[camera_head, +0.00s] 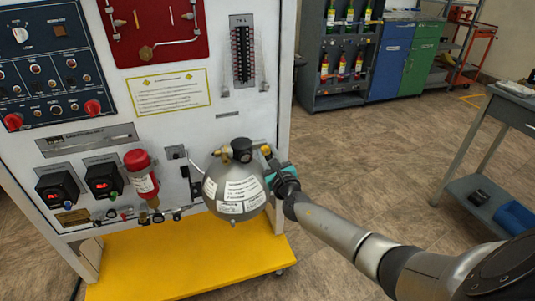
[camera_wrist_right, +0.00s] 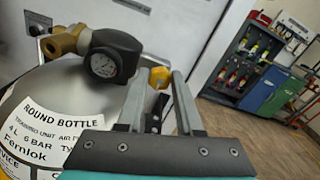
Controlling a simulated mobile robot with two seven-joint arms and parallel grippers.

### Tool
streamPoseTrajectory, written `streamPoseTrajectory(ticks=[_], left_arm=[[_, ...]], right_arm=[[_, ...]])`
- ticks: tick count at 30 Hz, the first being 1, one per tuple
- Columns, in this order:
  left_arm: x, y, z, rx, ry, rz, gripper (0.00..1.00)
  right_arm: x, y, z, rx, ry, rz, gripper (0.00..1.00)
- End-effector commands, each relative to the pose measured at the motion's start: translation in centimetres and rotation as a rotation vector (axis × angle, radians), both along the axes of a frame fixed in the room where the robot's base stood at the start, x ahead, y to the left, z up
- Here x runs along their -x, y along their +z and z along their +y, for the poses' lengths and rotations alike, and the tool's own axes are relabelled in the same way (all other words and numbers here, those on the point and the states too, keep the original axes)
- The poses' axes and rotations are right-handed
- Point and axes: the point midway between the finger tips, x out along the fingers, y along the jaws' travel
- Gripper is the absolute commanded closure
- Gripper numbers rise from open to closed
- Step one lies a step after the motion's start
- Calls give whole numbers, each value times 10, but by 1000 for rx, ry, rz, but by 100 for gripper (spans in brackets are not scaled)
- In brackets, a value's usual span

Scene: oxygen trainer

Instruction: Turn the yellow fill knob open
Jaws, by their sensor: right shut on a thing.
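The yellow fill knob (camera_head: 266,149) sits at the right of the valve fittings on top of the round silver bottle (camera_head: 222,182). It also shows in the right wrist view (camera_wrist_right: 159,76), between the ends of my two finger plates. My right gripper (camera_head: 270,160), with teal parts, reaches in from the right beside the bottle. In the wrist view the right gripper (camera_wrist_right: 160,82) is shut on the yellow knob, with the fingers on either side of it. A pressure gauge (camera_wrist_right: 105,63) on a black body is left of the knob. My left gripper is out of view.
The white trainer panel (camera_head: 218,127) stands behind the bottle, with a red cylinder (camera_head: 141,173) to the left. A yellow base shelf (camera_head: 190,252) lies below. A grey table (camera_head: 510,107) stands at the right. The floor between is open.

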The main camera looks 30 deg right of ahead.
Motion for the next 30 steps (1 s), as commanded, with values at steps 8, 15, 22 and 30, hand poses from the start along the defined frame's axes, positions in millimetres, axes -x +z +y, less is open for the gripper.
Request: streamPoseTrajectory(ticks=[8,15,22,30], left_arm=[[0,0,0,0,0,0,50],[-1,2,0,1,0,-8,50],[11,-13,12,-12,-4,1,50],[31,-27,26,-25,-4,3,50]], right_arm=[[0,-1,0,2,1,2,52],[4,0,1,1,0,1,52],[22,1,5,0,1,3,52],[55,1,13,1,1,4,52]])
